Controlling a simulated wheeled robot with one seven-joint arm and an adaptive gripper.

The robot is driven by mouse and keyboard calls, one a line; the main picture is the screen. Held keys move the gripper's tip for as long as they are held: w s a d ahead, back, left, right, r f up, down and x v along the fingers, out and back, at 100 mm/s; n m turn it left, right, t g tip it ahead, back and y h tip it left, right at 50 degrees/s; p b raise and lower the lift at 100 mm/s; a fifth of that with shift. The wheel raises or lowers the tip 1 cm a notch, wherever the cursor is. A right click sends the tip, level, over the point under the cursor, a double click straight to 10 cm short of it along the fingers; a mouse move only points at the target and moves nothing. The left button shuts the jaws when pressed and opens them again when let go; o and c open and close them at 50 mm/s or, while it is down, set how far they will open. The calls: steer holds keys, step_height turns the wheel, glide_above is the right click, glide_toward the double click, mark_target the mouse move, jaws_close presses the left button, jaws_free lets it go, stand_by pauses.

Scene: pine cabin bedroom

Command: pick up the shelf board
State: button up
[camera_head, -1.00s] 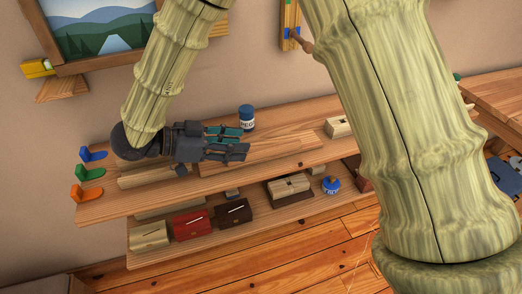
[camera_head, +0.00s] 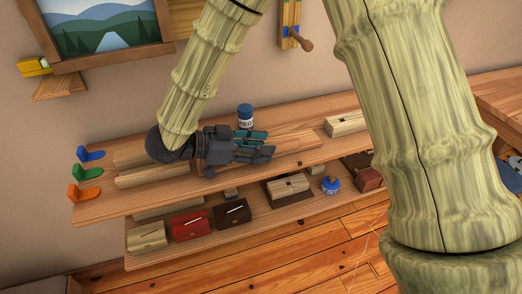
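A flat, light wooden board (camera_head: 303,142) lies on the upper shelf (camera_head: 115,207), likely the shelf board, though similar pieces of wood lie nearby. My gripper (camera_head: 270,145) is over the left part of this board and hides some of it. Its two dark fingers with teal pads point right and stand apart, with nothing visible between them. I cannot tell whether the fingers touch the board.
A blue jar (camera_head: 245,116) stands close behind my gripper. A pale wooden box (camera_head: 345,124) is at the right. Several boxes, including a red one (camera_head: 190,224), sit on the lower shelf.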

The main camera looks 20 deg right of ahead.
jaws_close()
